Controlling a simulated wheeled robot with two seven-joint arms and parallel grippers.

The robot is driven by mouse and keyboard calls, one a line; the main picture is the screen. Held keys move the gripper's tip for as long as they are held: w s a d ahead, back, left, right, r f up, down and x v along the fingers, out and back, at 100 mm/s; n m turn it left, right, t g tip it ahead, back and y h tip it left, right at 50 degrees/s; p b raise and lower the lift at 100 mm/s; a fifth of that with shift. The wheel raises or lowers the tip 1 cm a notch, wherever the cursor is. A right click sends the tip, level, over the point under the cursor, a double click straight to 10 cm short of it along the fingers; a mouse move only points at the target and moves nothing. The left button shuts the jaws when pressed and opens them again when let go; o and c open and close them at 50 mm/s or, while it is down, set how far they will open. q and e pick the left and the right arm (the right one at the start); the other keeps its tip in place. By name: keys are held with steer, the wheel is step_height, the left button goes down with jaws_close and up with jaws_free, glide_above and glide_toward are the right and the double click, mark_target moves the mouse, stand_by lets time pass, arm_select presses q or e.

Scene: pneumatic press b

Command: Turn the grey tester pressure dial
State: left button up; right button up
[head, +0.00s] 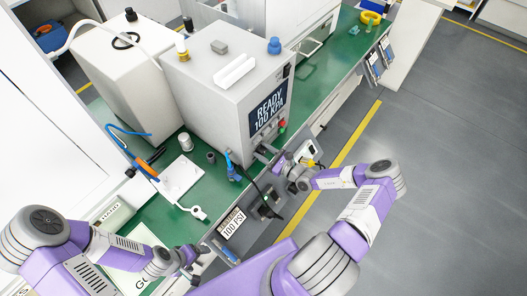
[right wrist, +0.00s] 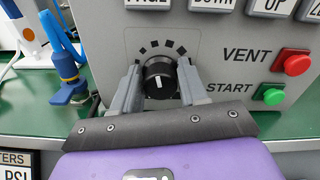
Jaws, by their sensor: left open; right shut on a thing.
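The grey tester (head: 207,98) stands on the green bench with its screen (head: 268,112) reading "READY 100 KPA". Its black pressure dial (right wrist: 160,78) shows in the right wrist view, with a white pointer mark standing about upright and dark scale marks above it. My right gripper (right wrist: 158,88) is at the tester's front panel, one finger on each side of the dial, shut on it. In the head view the right gripper (head: 265,154) hides the dial. My left gripper (head: 195,264) is open and empty low over the front of the bench.
A red VENT button (right wrist: 296,64) and a green START button (right wrist: 273,96) sit right of the dial. A blue fitting with hose (right wrist: 68,80) stands to its left. A white plate (head: 181,180) and a "100 PSI" sign (head: 233,224) are nearby.

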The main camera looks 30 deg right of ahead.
steer(key=shift+m+p, duration=0.65)
steer(key=shift+m, duration=0.55)
steer(key=shift+m+p, duration=0.35)
steer(key=shift+m, duration=0.95)
steer(key=o, duration=1.1)
steer(key=shift+c, duration=0.2)
steer(key=shift+d, duration=0.1)
steer(key=v, duration=0.7)
steer(key=shift+s+p, duration=0.3)
steer(key=shift+s, duration=0.05)
